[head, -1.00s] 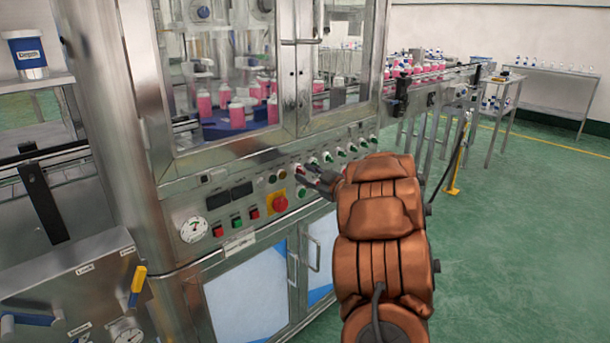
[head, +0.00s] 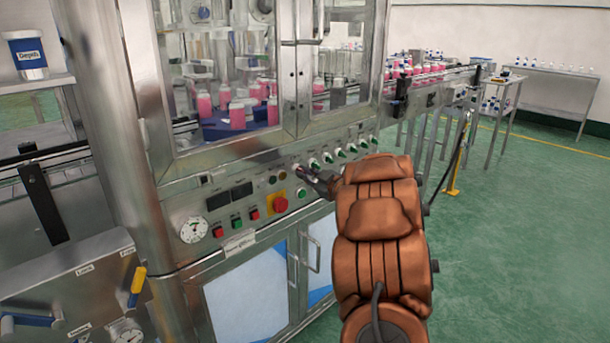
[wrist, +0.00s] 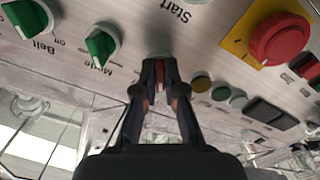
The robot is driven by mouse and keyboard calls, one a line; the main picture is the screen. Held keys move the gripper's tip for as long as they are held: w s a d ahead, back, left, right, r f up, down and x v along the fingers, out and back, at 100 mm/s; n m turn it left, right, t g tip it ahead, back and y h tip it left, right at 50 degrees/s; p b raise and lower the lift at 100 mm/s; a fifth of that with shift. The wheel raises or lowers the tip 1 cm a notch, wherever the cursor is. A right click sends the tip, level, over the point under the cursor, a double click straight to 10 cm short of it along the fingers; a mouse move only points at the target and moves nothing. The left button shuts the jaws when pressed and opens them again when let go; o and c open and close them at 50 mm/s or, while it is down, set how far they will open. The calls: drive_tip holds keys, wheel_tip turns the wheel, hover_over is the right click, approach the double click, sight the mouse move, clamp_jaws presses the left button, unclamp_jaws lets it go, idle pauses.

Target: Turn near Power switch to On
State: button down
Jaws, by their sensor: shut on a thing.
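The Power switch appears to be the red-handled rotary switch (wrist: 159,75) on the machine's control panel; its own label is hidden. In the wrist view its red handle stands between my two fingertips. My gripper (wrist: 160,82) is shut on it, with one finger on each side. In the head view my gripper (head: 312,175) reaches the panel's row of switches from the right, at its left end. My fingers cover most of the switch, so its On or Off setting cannot be read.
Green Mode (wrist: 102,44) and Belt (wrist: 30,18) switches sit beside it. A red emergency button (head: 280,204) on a yellow plate, round buttons and dark displays (head: 242,190) share the panel. Glass doors (head: 228,85) stand above. Green floor (head: 500,230) is clear to the right.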

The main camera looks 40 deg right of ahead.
drive_tip(key=shift+r+m+p, duration=0.15)
drive_tip(key=shift+m+p, duration=0.15)
drive_tip(key=shift+p, duration=0.5)
drive_tip(key=m+p, duration=1.1)
drive_tip(key=p, duration=0.8)
drive_tip(key=shift+a, duration=0.1)
drive_tip(key=shift+m, duration=0.3)
drive_tip(key=c, duration=1.3)
unclamp_jaws()
drive_tip(key=shift+o, duration=0.2)
